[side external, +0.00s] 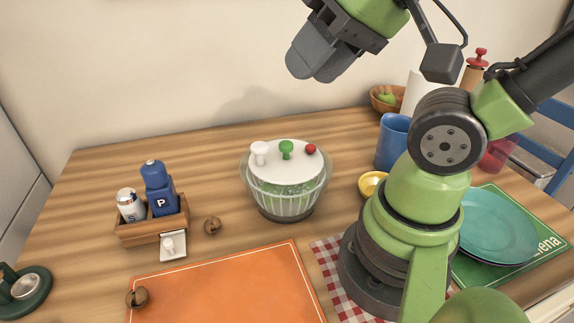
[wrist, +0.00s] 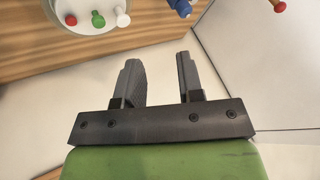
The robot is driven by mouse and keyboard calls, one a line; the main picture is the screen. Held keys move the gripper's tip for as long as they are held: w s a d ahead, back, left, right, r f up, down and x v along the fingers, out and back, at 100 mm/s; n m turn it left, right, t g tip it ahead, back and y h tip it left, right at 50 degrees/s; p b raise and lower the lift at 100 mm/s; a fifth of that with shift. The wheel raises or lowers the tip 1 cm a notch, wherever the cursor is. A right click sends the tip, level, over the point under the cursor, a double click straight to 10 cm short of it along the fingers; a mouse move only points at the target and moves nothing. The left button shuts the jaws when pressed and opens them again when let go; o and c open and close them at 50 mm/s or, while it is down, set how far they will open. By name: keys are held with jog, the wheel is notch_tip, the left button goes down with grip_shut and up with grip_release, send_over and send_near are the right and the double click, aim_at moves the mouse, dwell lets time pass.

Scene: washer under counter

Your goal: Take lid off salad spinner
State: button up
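The salad spinner (side external: 287,203) stands upright on the wooden counter, a clear ribbed bowl with green contents. Its white lid (side external: 277,164) is on top and carries a white knob (side external: 259,152), a green knob (side external: 285,149) and a red knob (side external: 311,149). In the wrist view, part of the lid (wrist: 88,8) shows at the top edge, with the red, green and white knobs. My gripper (side external: 318,68) is high above and behind the spinner, apart from it. In the wrist view its two fingers (wrist: 160,80) are spread with nothing between them.
A wooden caddy (side external: 152,230) with a salt shaker (side external: 130,205) and blue pepper mill (side external: 157,190) stands left. An orange mat (side external: 225,290) lies in front. A blue cup (side external: 391,145), yellow bowl (side external: 371,183) and teal plates (side external: 498,225) are right.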

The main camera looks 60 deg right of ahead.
jog(key=w+d+f+m+g+h, duration=0.1)
jog(key=w+d+f+g, duration=0.2)
jog(key=w+d, duration=0.1)
jog(key=m+g+h, duration=0.2)
jog(key=g, duration=0.1)
send_near(286, 143)
jog(key=f, duration=0.6)
jog(key=d+f, duration=0.1)
jog(key=f, duration=0.3)
jog(key=shift+w, duration=0.4)
jog(key=shift+c, duration=0.3)
grip_shut()
